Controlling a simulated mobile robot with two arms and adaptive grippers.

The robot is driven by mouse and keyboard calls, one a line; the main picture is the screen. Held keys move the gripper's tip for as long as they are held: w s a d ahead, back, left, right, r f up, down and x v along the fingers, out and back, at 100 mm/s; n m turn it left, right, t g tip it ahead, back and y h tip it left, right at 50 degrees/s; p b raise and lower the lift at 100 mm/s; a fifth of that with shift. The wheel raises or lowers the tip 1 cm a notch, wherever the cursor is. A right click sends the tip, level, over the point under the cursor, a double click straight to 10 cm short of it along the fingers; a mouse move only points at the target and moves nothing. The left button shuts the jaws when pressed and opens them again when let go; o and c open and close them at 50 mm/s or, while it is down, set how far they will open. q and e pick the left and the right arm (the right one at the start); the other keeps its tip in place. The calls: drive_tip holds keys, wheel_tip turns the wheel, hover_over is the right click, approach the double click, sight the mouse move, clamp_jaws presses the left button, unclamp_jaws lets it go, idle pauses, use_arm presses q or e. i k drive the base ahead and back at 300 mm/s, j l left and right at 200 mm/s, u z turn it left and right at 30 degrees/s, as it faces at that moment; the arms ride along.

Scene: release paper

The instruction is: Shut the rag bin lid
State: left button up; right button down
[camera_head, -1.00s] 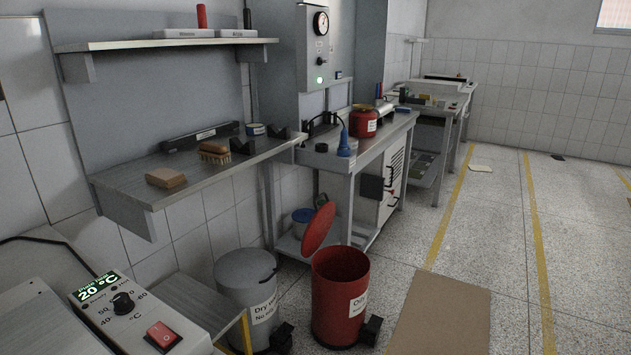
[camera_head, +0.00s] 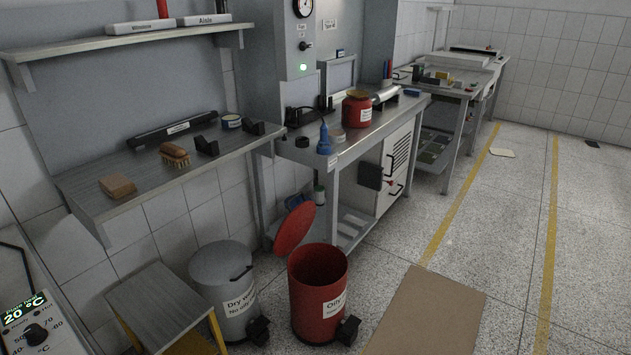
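The red rag bin (camera_head: 318,292) stands on the floor at the lower middle. Its white label begins with "Oily". Its round red lid (camera_head: 295,229) is up, tilted back on the bin's far left side, and the dark inside shows. A black foot pedal (camera_head: 348,329) sits at the bin's front right. A grey bin (camera_head: 224,289) labelled "Dry" stands just left of it with its lid down. Neither of my grippers is in view.
A cardboard-brown mat (camera_head: 425,312) lies on the floor right of the red bin. A small step stool (camera_head: 160,305) stands left of the grey bin. A workbench (camera_head: 350,150) is behind the bins. The floor at right is open, with yellow lines.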

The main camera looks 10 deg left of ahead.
sight(292, 231)
drive_tip(key=i+l, duration=0.1)
drive_tip(key=i, duration=0.5)
drive_tip(key=i+l, duration=0.15)
drive_tip(key=i, duration=0.45)
drive_tip(key=j+u, duration=0.05)
